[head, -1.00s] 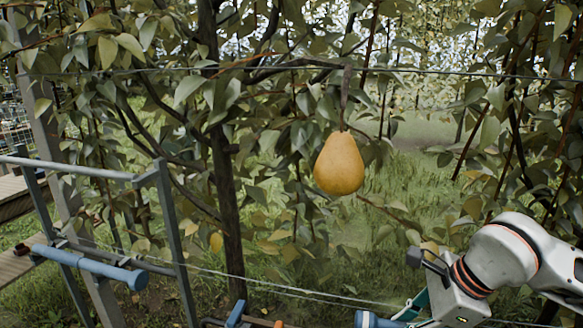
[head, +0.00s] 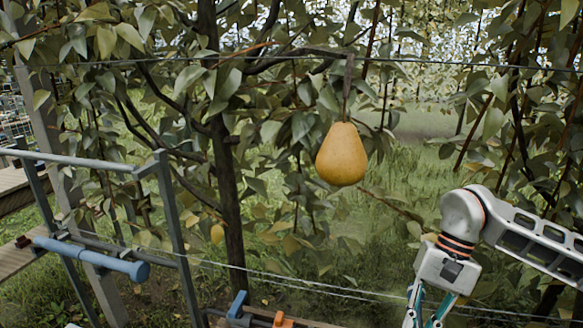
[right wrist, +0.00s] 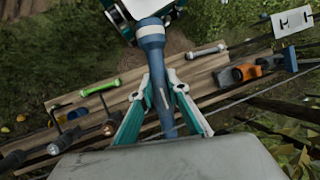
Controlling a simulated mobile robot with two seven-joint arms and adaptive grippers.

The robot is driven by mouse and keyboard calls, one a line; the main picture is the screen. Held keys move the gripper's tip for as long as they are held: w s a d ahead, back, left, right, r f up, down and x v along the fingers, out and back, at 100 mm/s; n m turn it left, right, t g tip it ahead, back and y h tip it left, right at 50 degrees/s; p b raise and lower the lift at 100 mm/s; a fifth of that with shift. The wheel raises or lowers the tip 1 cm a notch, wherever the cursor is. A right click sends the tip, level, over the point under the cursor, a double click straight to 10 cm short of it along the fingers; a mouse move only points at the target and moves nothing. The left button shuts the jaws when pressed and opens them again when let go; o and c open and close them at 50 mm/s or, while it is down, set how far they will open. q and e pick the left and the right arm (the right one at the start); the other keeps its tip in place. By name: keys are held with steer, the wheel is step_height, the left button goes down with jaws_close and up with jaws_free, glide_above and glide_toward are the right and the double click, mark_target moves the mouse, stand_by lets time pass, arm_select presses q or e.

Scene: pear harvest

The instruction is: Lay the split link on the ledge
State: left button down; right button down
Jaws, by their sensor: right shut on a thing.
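My right gripper (right wrist: 161,100) has teal and white fingers and is shut on a blue-grey bar (right wrist: 152,45). The bar runs upward between the fingers, with a wider collar near its far end. I cannot tell if this is the split link. In the right wrist view the bar is above a wooden ledge (right wrist: 125,102); I cannot judge the gap. In the head view the right gripper (head: 430,318) points down at the bottom edge, its tips cut off. My left gripper is not in view.
A pear (head: 341,154) hangs ahead. A metal frame with a blue bar (head: 90,258) stands left. A wire (head: 300,283) crosses low in front.

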steer(key=n, duration=0.2)
steer(key=n+g+h, duration=0.1)
steer(key=shift+s+d+r+n, duration=0.1)
steer(key=shift+d+r+n, duration=0.1)
steer(key=shift+r+n, duration=0.2)
steer(key=shift+a, duration=0.1)
